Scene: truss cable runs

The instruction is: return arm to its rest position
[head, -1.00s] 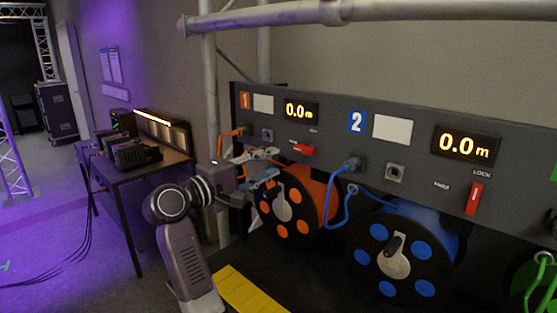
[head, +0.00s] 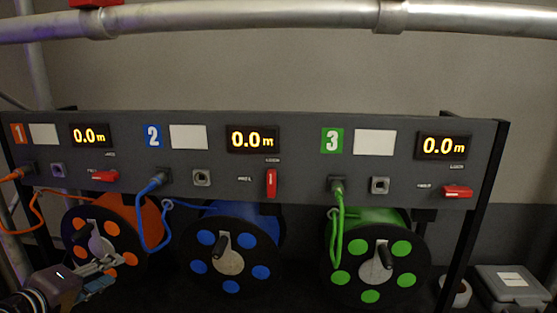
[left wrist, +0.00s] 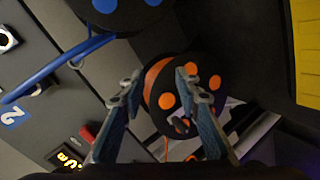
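My left gripper (head: 108,273) is at the lower left of the head view, in front of the lower part of the orange reel (head: 124,219). In the left wrist view my left gripper (left wrist: 159,84) has its two fingers spread with nothing between them, and the orange reel (left wrist: 165,98) shows behind the gap. The left arm (head: 35,300) enters from the bottom left corner. My right gripper is in neither view.
A grey panel (head: 300,165) carries displays reading 0.0 m, red levers and plugged orange, blue and green cables. A blue reel (head: 262,225) and a green reel (head: 385,216) hang below. A metal pipe (head: 250,18) crosses above. A grey case (head: 512,290) stands lower right.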

